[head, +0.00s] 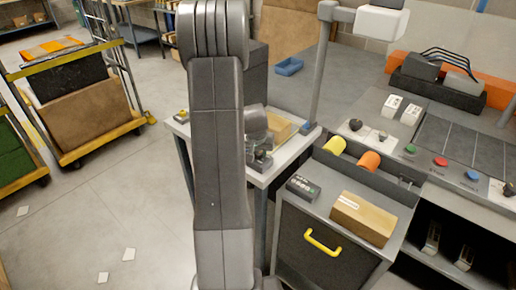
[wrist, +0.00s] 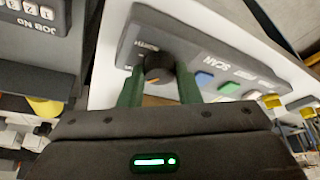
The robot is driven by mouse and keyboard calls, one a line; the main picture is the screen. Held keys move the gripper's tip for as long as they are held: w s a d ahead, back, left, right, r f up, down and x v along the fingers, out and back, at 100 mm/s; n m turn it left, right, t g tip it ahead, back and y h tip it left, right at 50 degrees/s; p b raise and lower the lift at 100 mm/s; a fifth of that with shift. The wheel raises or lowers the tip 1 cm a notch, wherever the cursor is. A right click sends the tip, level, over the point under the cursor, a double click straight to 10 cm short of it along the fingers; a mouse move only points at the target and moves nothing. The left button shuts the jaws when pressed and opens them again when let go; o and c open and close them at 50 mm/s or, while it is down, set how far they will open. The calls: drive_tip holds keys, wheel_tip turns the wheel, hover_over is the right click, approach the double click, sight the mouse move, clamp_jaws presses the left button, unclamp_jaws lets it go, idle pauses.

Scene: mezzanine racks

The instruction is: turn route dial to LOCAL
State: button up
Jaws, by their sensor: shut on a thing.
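In the wrist view a dark round dial (wrist: 158,68) with an orange mark sits at the left end of a grey panel (wrist: 205,62). My gripper (wrist: 160,88) is shut on this dial, with one green finger on each side. Small lettering stands beside the dial; it is too blurred and turned to read surely, and I cannot make out LOCAL. The panel also bears the word SCAN, a blue button (wrist: 204,80) and a green button (wrist: 229,88). In the head view my arm hides most of the panel, and the dial cannot be made out.
A white-topped table (head: 278,170) stands under my gripper. Right of it are a cabinet with a yellow handle (head: 322,243), a cardboard box (head: 363,217) and a bench with red button (head: 440,161).

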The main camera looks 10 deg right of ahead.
drive_tip(key=shift+d+r+n+y+p, duration=0.1)
drive_tip(key=shift+n+y+p, duration=0.3)
drive_tip(key=shift+n+p, duration=0.45)
drive_tip(key=shift+f+n+b, duration=0.2)
drive_tip(key=shift+n+b, duration=0.4)
drive_tip(key=shift+n, duration=0.15)
drive_tip(key=n+y+b, duration=0.1)
drive_tip(key=n+b, duration=0.1)
drive_tip(key=b, duration=0.1)
drive_tip(key=shift+d+f+b, duration=0.1)
drive_tip(key=shift+f+b, duration=0.05)
drive_tip(key=shift+b, duration=0.2)
drive_tip(key=n+y+b, duration=0.1)
drive_tip(key=n+b, duration=0.1)
drive_tip(key=shift+r+b, duration=0.2)
drive_tip(key=shift+b, duration=0.1)
drive_tip(key=o, duration=1)
drive_tip(key=shift+c, duration=0.2)
drive_tip(key=shift+r, duration=0.1)
drive_tip(key=b+v, duration=0.1)
drive_tip(key=v, duration=1.2)
drive_tip(key=shift+s+r, duration=0.15)
drive_tip(key=shift+r, duration=0.15)
